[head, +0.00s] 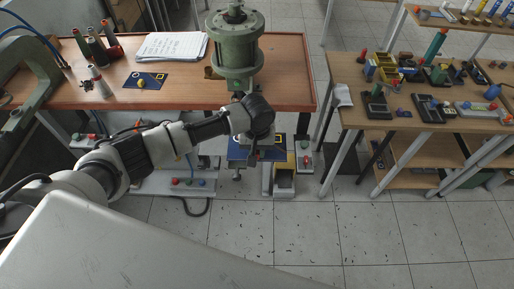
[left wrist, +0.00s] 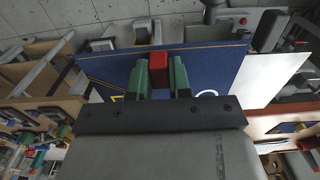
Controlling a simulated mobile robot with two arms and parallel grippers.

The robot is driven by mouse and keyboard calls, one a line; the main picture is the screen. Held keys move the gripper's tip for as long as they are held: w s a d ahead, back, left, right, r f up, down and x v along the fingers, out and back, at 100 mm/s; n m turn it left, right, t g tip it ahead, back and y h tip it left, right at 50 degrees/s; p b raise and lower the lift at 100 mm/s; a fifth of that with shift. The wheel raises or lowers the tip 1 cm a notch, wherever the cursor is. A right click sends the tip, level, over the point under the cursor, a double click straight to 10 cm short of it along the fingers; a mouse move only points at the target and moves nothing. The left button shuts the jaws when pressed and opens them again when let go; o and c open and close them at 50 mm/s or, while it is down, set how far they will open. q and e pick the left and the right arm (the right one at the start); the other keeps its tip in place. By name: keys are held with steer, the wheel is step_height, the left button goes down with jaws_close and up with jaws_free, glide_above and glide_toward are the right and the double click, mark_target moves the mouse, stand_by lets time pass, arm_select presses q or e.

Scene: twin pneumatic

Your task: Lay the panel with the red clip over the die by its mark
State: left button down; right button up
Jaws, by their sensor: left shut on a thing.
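My left gripper (head: 257,152) is stretched out just in front of the green press. In the left wrist view its green fingers (left wrist: 160,77) are shut on a red clip (left wrist: 158,61). The clip stands on a dark blue panel (left wrist: 215,67) with a yellow edge line, a yellow mark and part of a white ring. In the head view the panel (head: 238,151) is partly hidden by my wrist, below the press. I cannot make out the die or its mark; whether the panel touches anything beneath is unclear. My right gripper is not in view.
The green press (head: 237,50) stands at the bench's right end. A cluttered table (head: 350,115) stands right, across a floor gap.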

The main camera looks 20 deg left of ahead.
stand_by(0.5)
arm_select(q)
steer(key=shift+p, duration=0.45)
steer(key=shift+f, duration=0.25)
stand_by(0.7)
steer(key=c, duration=1)
jaws_free()
